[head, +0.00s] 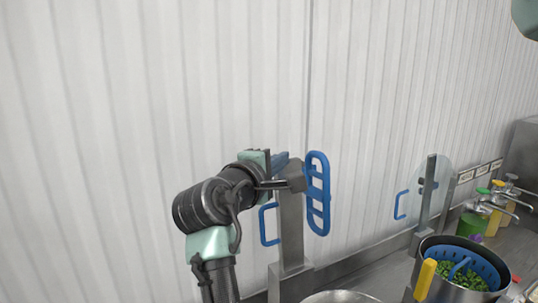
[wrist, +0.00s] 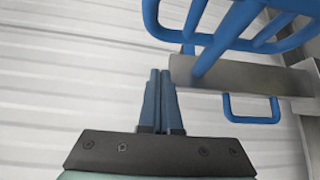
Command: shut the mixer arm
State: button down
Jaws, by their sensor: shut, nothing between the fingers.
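The mixer arm (head: 291,228) is a grey metal bar standing upright, with a blue slotted paddle (head: 319,195) at its upper right and a blue loop handle (head: 264,237) on its left side. In the wrist view the grey bar (wrist: 240,76) crosses the right half, with the blue paddle (wrist: 208,58) above it and the handle (wrist: 252,120) below. My gripper (head: 282,158) is at the top of the bar, left of the paddle. Its blue fingers (wrist: 160,74) are together and empty, close to the bar's end. I cannot tell whether they touch it.
A steel bowl (head: 340,298) shows at the bottom edge below the mixer arm. To the right stand a second upright bar (head: 427,190) with a blue handle, a dark pot (head: 462,242) with green food, and several bottles. A ribbed white wall stands behind.

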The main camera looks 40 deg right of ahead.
jog(key=s+p, duration=0.1)
jog(key=s+d+p, duration=0.1)
jog(key=p, duration=0.1)
jog(key=shift+s+d+r, duration=0.15)
jog(key=shift+s+d, duration=0.05)
jog(key=shift+s, duration=0.2)
jog(key=shift+s, duration=0.1)
dwell(0.4)
